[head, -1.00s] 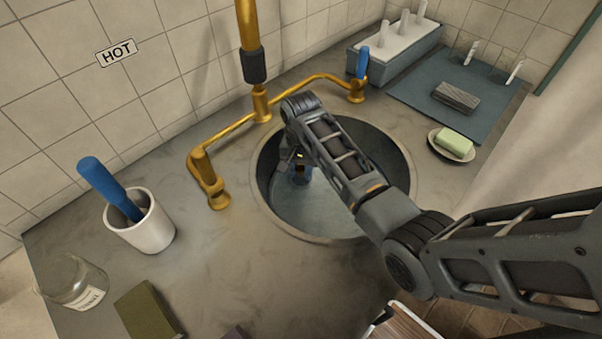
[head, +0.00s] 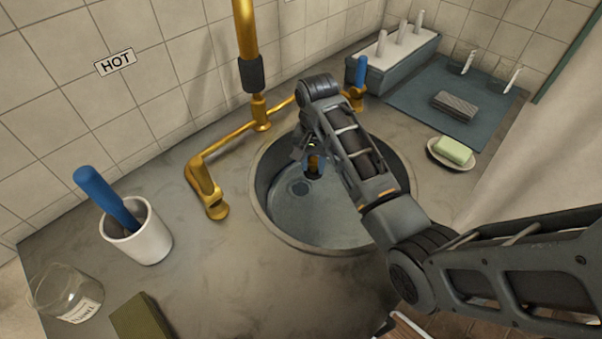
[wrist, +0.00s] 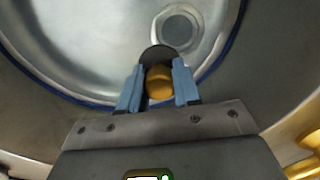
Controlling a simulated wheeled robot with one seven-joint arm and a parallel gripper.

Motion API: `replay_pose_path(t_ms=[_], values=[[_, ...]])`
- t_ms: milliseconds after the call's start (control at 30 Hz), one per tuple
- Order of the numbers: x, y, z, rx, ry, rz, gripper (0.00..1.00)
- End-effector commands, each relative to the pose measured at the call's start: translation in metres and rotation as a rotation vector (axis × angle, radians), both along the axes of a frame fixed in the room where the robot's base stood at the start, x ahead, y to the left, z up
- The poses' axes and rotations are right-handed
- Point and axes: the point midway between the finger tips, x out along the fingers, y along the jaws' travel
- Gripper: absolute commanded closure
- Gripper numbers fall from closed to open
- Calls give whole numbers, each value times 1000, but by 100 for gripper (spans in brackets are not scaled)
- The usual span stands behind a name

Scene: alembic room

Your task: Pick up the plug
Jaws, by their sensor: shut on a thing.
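The plug shows in the wrist view as a brass-coloured knob (wrist: 159,84) with a dark round base (wrist: 157,54) beyond it. My gripper (wrist: 158,80) is shut on the knob, with a blue finger on each side. In the head view the plug (head: 314,163) hangs between the fingers of my gripper (head: 314,162), inside the round metal sink (head: 330,222). The drain hole (head: 299,187) is uncovered and lies to the left of and below the plug in the picture. The wrist view also shows the drain (wrist: 180,27) beyond the plug. My arm hides the sink's right part.
Brass pipework (head: 205,187) runs behind and left of the sink. A white cup (head: 143,238) with a blue-handled tool and a glass jar (head: 66,293) stand left. A soap dish (head: 450,158), blue mat (head: 425,103) and rack (head: 390,65) are right.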

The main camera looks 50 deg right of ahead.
Motion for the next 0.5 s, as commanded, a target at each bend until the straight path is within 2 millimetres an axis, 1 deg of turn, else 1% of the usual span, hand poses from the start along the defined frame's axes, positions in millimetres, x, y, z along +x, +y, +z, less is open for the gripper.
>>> replay_pose_path(t_ms=[33,200,333,500], values=[[-6,-10,7,-2,-5,-3,99],[-27,-38,28,-1,-4,-3,99],[-38,-53,40,-3,-4,-1,99],[-47,-64,48,-1,-2,0,99]])
